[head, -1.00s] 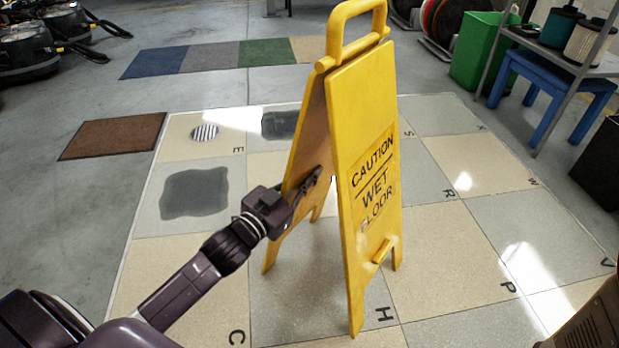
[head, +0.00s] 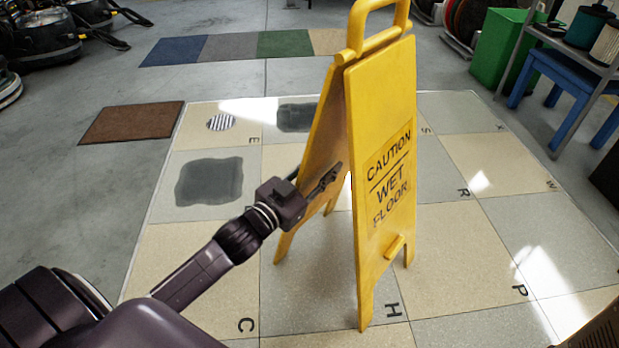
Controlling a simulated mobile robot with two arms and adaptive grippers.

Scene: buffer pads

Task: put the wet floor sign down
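The yellow wet floor sign (head: 388,130) stands upright in the middle of the head view, its two panels spread like an A. Its near panel reads "CAUTION WET FLOOR" and a handle loop is at the top, cut by the frame edge. Its feet appear at the tiled floor near the letter H; I cannot tell whether all of them touch. My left gripper (head: 312,182) reaches in from the left at the sign's rear panel. One finger shows on the panel's inner face, the other is mostly hidden, and it looks closed on the panel edge.
Tiles with letters (head: 462,250) surround the sign, mostly clear. A brown mat (head: 131,122) is farther left. A green bin (head: 500,50) and blue stool (head: 565,75) stand back right.

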